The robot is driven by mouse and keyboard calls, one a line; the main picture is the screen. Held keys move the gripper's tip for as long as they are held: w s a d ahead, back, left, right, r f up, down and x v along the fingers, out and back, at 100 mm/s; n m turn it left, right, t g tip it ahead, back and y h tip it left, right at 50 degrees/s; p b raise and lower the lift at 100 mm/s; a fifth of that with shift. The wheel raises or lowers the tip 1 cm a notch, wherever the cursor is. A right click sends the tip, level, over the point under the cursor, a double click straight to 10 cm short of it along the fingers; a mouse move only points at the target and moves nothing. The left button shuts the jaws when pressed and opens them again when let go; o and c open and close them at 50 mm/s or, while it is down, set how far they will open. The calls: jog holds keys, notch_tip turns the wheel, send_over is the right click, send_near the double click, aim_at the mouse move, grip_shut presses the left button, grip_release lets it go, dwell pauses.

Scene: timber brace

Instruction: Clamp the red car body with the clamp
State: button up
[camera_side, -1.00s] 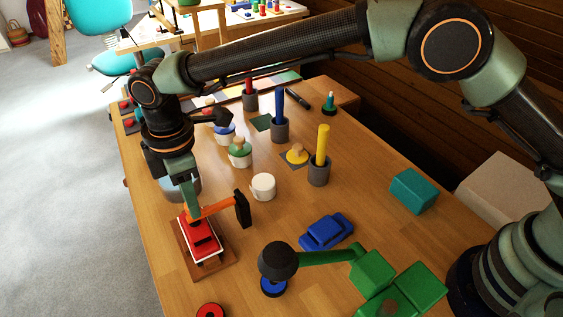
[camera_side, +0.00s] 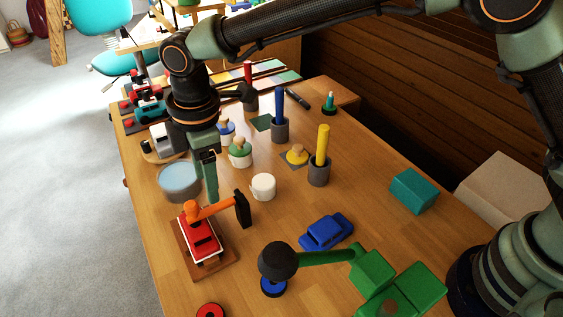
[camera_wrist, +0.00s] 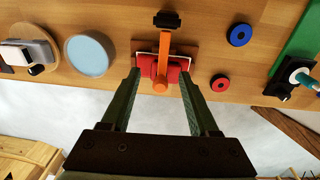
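The red car body (camera_side: 203,244) sits on a brown wooden base (camera_side: 212,268) near the table's left edge. The clamp has an orange arm (camera_side: 216,210) and a black upright block (camera_side: 243,208). Its orange arm reaches from the block over the red car body; whether it presses on it I cannot tell. In the wrist view the orange arm (camera_wrist: 164,52) crosses the middle of the red body (camera_wrist: 147,65). My gripper (camera_wrist: 160,74) is open and empty, its two fingers apart. In the side view my gripper (camera_side: 212,198) is above and behind the clamp arm.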

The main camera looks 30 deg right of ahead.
jog(key=shift+a, duration=0.1)
jog(key=shift+r, duration=0.55)
notch_tip(320, 180, up, 11)
jog(key=shift+s+d, duration=0.35)
jog(key=shift+d, duration=0.1)
jog(key=d+r+m+t, duration=0.15)
jog(key=d+m, duration=0.25)
jog(key=d, duration=0.6)
jog(key=d+r+m+t, duration=0.1)
jog(key=d+r+m, duration=0.25)
jog(key=d, duration=0.65)
jog(key=s+d+f+m+t, duration=0.1)
jog(key=s+d+f+m, duration=0.2)
jog(key=s+d+m, duration=0.2)
jog(key=s+d+f+m+t, duration=0.1)
jog(key=s+d+f+m, duration=0.2)
jog(key=d, duration=0.7)
jog(key=shift+s+m+h, duration=0.3)
jog(key=shift+s+m, duration=0.6)
jog(key=shift+m, duration=0.35)
